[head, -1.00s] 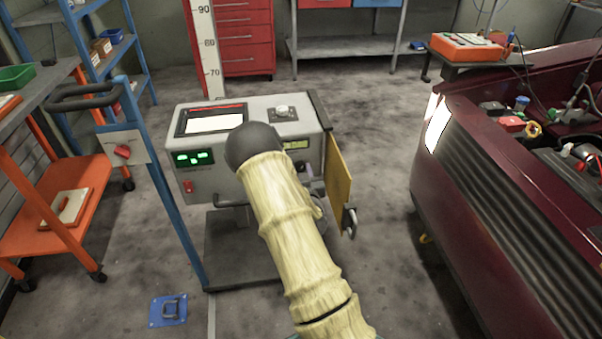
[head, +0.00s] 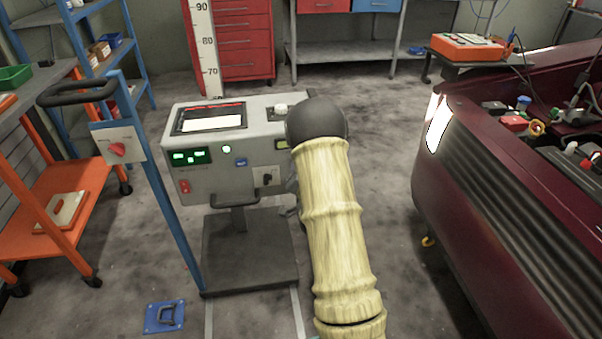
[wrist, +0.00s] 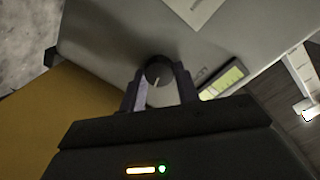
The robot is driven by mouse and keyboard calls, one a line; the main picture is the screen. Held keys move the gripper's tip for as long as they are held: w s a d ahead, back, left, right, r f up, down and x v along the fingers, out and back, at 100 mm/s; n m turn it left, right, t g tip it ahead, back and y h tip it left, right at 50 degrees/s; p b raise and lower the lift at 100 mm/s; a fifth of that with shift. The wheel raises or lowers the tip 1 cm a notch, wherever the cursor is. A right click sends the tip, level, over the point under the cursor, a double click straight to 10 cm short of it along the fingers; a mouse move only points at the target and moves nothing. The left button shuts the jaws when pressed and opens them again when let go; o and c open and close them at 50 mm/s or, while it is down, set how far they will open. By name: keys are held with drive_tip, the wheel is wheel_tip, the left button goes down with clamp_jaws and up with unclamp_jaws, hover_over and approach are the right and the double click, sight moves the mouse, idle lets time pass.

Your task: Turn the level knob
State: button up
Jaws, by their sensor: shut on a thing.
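The level knob (wrist: 158,70) is a dark round knob with a white pointer line, on a light grey panel in the wrist view. My gripper (wrist: 157,78) has one finger on each side of it and is shut on it. A small yellow-green lit display (wrist: 224,81) is just right of the knob. In the head view the grey tester cabinet (head: 215,155) stands ahead, and my padded arm covers its right part, so the gripper and this knob are hidden there.
A yellow panel (wrist: 35,125) is close on the left in the wrist view. In the head view, a dark red car (head: 500,200) is on the right. A blue post with a red switch (head: 118,150) and an orange cart (head: 65,240) are on the left.

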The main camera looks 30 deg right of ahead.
idle(0.4)
drive_tip(key=o, duration=1)
drive_tip(key=shift+c, duration=0.2)
drive_tip(key=shift+s, duration=0.1)
